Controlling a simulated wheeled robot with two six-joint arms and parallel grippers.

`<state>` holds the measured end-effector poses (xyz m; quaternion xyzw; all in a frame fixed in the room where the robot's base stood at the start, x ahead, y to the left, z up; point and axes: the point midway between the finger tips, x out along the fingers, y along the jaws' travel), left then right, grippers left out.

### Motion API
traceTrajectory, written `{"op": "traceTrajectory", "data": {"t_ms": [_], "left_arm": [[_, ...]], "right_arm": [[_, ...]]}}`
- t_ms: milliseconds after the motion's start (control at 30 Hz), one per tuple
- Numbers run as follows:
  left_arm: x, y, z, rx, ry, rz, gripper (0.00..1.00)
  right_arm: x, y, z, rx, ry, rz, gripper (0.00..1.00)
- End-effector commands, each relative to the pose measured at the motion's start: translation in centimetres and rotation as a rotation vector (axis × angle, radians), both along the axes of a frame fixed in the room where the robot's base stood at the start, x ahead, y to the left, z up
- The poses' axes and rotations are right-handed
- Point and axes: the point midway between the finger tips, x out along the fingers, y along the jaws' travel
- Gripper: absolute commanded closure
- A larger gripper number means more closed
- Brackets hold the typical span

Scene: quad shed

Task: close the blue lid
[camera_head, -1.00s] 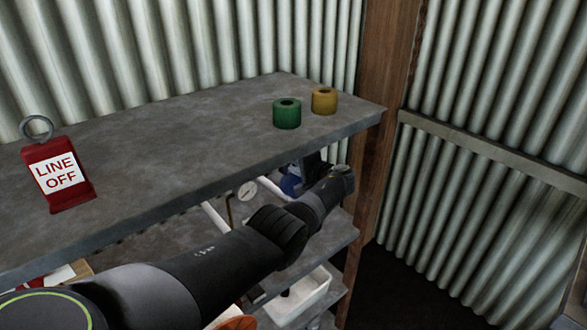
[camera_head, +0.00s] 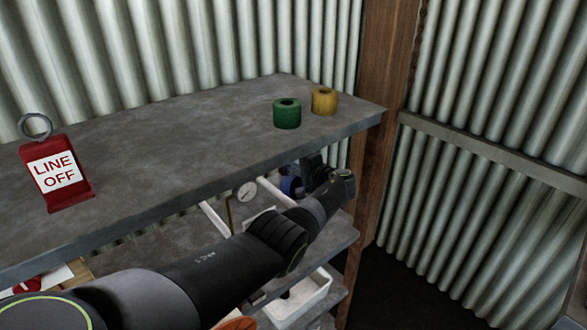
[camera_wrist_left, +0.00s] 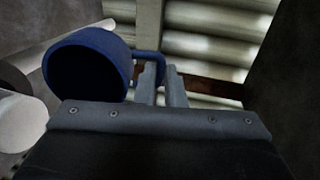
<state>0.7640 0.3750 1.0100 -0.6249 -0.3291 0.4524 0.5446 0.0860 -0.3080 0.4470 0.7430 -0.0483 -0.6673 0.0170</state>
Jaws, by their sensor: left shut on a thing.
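My left gripper (camera_head: 314,163) is partly hidden there too. My right gripper is not in view.
The grey top shelf (camera_head: 180,140) overhangs the arm. It carries a red "LINE OFF" sign (camera_head: 56,172), a green roll (camera_head: 287,113) and a yellow roll (camera_head: 324,101). A gauge (camera_head: 246,191) and white pipes are beneath. A white tray (camera_head: 303,303) sits lower. A wooden post (camera_head: 385,100) stands right.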

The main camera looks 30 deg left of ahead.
Motion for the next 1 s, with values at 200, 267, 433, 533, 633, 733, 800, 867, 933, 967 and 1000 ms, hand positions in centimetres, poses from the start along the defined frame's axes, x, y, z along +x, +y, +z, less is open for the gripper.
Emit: {"op": "traceTrajectory", "data": {"t_ms": [200, 267, 433, 533, 633, 733, 800, 867, 933, 967, 1000], "left_arm": [[-0.7, -1.8, -0.6, 0.139, -0.063, -0.004, 1.00], [-0.9, -2.4, -0.5, 0.168, -0.077, -0.003, 1.00], [-1.6, -4.1, -0.1, 0.175, -0.079, -0.002, 1.00], [-1.9, -4.6, -0.2, 0.174, -0.076, -0.001, 1.00], [-2.0, -4.8, -0.2, 0.174, -0.073, -0.001, 1.00], [-2.1, -4.8, -0.3, 0.173, -0.072, 0.000, 1.00], [-2.1, -4.8, -0.3, 0.172, -0.070, -0.001, 1.00], [-2.1, -4.8, -0.4, 0.172, -0.069, 0.000, 1.00], [-2.1, -4.8, -0.5, 0.171, -0.068, 0.000, 0.87], [-2.1, -4.7, -0.5, 0.171, -0.068, 0.000, 0.83], [-2.1, -4.7, -0.4, 0.171, -0.068, 0.000, 0.82]], "right_arm": [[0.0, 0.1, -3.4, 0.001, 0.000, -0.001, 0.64], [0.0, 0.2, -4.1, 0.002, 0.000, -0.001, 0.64], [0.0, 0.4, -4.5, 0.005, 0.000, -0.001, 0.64], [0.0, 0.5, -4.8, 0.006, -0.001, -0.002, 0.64], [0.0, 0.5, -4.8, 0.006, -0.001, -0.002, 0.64], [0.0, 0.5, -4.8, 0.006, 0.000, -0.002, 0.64], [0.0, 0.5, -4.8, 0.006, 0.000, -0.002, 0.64], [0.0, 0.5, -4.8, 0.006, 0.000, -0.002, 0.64], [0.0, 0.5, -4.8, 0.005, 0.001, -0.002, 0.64], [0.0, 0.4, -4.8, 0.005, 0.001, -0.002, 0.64], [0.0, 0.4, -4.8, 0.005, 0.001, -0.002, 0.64]]}}
